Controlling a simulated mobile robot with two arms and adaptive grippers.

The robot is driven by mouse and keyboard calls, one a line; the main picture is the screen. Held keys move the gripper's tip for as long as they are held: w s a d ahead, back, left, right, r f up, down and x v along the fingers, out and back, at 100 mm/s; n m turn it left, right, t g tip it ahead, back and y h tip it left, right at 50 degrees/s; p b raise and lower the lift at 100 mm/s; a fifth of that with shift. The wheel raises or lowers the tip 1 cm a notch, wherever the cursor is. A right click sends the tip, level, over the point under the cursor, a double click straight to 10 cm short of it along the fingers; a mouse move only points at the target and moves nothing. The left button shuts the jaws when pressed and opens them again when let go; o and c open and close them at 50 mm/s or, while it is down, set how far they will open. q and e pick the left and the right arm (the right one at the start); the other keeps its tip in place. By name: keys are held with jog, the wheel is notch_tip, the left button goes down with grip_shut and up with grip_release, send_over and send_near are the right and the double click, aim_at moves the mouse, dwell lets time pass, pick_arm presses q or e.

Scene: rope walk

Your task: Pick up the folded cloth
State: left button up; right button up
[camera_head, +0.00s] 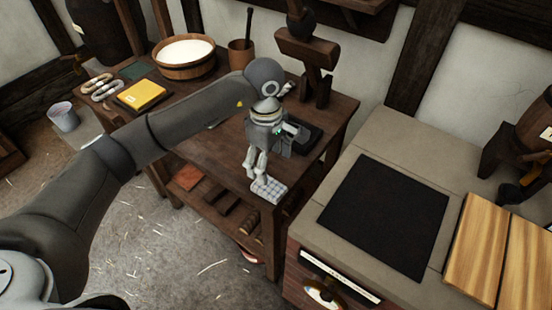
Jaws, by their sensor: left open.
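The folded cloth (269,188) looks like a small, pale, checked, flat piece at the front right edge of the wooden table (345,107). My left arm reaches across from the left, and my left gripper (256,171) points down right at the cloth's left side. Its fingers are open, and part of the cloth may be hidden behind them. I cannot tell whether the fingers touch the cloth. My right gripper is not in view.
On the table are a tub of white stuff (186,49), a mug with a stick (240,57), a yellow block (141,95), rope coils (103,90) and a dark wooden stand (315,75). At right, a stone-topped bench holds a black mat (385,215) and wooden boards (478,245).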

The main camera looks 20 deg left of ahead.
aim_at(269, 185)
pick_arm(q)
jog(key=f, duration=0.2)
jog(key=f+p, duration=0.1)
jog(key=f, duration=0.1)
jog(key=shift+s, duration=0.4)
jog(key=shift+w+a+f, duration=0.1)
jog(key=shift+w+f, duration=0.05)
jog(key=shift+f, duration=0.15)
jog(key=f+p, duration=0.1)
jog(key=f, duration=0.1)
jog(key=f+p, duration=0.1)
jog(key=f, duration=0.1)
jog(key=shift+w+p, duration=0.25)
jog(key=shift+p, duration=0.1)
jog(key=shift+f, duration=0.6)
jog(key=shift+c, duration=1)
jog(key=c, duration=0.8)
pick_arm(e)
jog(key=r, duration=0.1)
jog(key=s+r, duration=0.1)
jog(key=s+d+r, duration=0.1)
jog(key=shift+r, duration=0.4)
pick_arm(q)
jog(key=shift+w+r, duration=0.1)
jog(key=shift+r, duration=0.05)
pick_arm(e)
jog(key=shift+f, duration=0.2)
